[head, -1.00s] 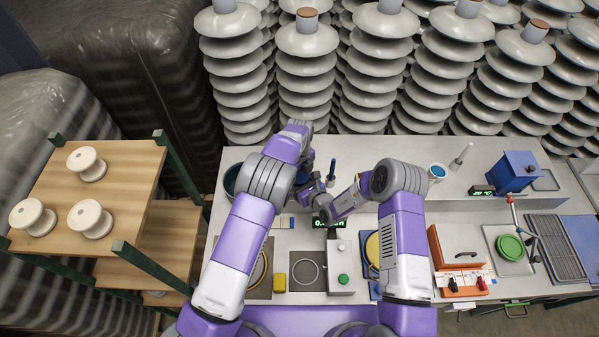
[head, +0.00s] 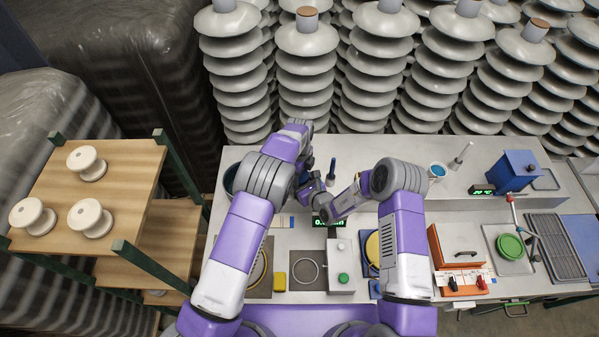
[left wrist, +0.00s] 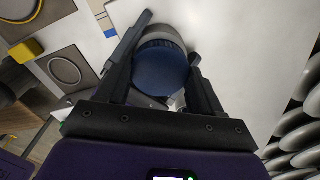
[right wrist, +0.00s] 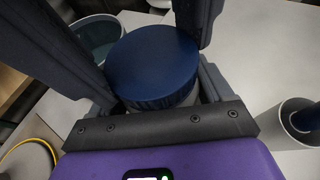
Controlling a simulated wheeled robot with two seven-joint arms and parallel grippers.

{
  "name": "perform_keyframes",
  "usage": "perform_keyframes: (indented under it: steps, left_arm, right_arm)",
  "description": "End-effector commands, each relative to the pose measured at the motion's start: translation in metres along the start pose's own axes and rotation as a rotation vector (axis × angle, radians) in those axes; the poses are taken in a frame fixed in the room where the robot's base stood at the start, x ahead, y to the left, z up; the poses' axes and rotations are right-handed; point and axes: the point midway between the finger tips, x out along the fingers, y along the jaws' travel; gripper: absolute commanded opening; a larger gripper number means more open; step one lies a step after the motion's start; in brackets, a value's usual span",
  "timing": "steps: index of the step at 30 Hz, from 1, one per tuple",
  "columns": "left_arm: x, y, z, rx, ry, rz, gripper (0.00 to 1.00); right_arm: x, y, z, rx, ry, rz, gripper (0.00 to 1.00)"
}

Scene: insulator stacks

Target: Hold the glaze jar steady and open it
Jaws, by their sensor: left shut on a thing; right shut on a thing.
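The glaze jar has a pale body and a dark blue lid with a ribbed rim. In the left wrist view the lid (left wrist: 160,70) lies between the fingers of my left gripper (left wrist: 170,40), which is shut on the jar; a little of the pale body (left wrist: 160,34) shows past the lid. In the right wrist view the lid (right wrist: 153,62) sits on the jar, between the dark fingers of my right gripper (right wrist: 150,70), which is shut at lid height. In the head view my left gripper (head: 308,188) and right gripper (head: 328,206) meet closely, and their wrists hide the jar.
A small display (head: 327,222) stands just in front of the grippers. A dark blue upright tool (head: 332,168) stands close behind them. A yellow block (head: 280,282), a green-button box (head: 341,268) and an orange box (head: 455,252) are nearer.

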Motion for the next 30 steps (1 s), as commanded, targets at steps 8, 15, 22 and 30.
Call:
perform_keyframes:
  steps: [8,15,22,30]
  left_arm:
    - [0.000,0.000,0.000,0.002,0.000,-0.001,0.92]
    - [-0.004,0.000,0.000,0.003,0.001,0.000,0.92]
    - [-0.033,-0.001,-0.001,0.002,0.002,-0.003,0.92]
    - [-0.055,-0.001,-0.001,0.070,0.002,-0.002,0.88]
  right_arm:
    - [0.000,0.000,0.001,0.000,-0.001,0.001,0.00]
    - [0.000,0.000,0.001,0.000,-0.001,0.000,0.00]
    - [0.000,0.000,0.000,0.000,-0.001,0.000,0.00]
    - [0.000,0.000,0.000,0.000,-0.001,0.000,0.00]
